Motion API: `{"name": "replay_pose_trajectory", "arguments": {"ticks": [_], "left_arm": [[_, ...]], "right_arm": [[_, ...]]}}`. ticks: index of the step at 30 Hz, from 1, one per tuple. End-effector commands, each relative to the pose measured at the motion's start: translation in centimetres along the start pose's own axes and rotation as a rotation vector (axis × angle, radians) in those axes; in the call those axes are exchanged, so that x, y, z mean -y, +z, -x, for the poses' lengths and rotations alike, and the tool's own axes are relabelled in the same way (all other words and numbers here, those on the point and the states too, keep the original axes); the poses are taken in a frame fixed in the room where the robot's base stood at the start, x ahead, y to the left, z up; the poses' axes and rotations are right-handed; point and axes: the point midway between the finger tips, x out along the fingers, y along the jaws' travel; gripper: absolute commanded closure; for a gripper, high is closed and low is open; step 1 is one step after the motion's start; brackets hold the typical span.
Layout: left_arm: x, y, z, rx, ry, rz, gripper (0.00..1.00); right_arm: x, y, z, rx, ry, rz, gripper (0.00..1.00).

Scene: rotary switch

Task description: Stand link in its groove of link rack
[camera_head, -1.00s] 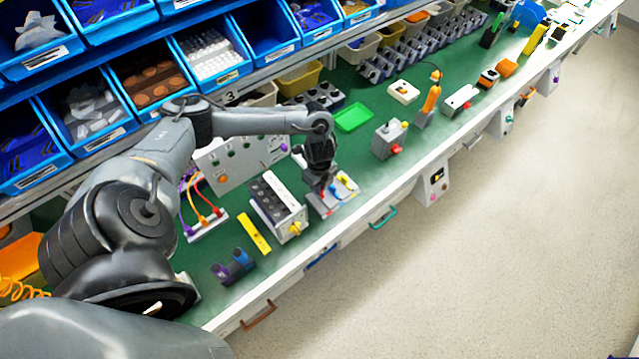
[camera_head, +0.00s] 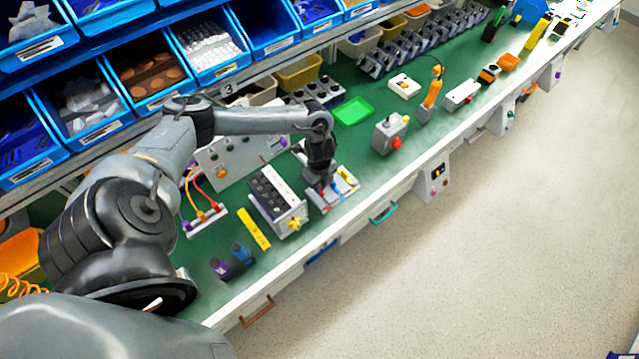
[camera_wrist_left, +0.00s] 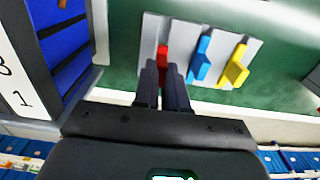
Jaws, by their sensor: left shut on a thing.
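The link rack (camera_head: 345,194) is a pale grey plate near the front edge of the green bench. It also shows in the left wrist view (camera_wrist_left: 222,84). A blue link (camera_wrist_left: 201,62) and a yellow link (camera_wrist_left: 237,68) stand on it side by side. A red link (camera_wrist_left: 162,53) shows at the tips of my left gripper (camera_wrist_left: 163,68), left of the blue one in the wrist view. My left gripper (camera_head: 322,184) is shut on the red link, over the rack. The fingers hide its lower part, so I cannot tell whether it sits in a groove. My right gripper is out of view.
A grey block with black switches (camera_head: 275,200) stands close left of the rack, with a panel (camera_head: 240,160) behind. A green tray (camera_head: 353,112) lies behind and to the right. A grey box with a red knob (camera_head: 390,133) stands further right. Bare green bench lies between.

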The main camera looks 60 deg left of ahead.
Motion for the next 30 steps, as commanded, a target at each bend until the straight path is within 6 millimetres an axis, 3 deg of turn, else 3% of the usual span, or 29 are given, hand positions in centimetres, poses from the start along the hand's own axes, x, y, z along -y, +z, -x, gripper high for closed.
{"name": "replay_pose_trajectory", "arguments": {"ticks": [30], "left_arm": [[0.02, -0.02, 0.01, 0.000, 0.000, 0.000, 1.00]], "right_arm": [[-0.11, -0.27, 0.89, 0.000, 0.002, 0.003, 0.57]]}}
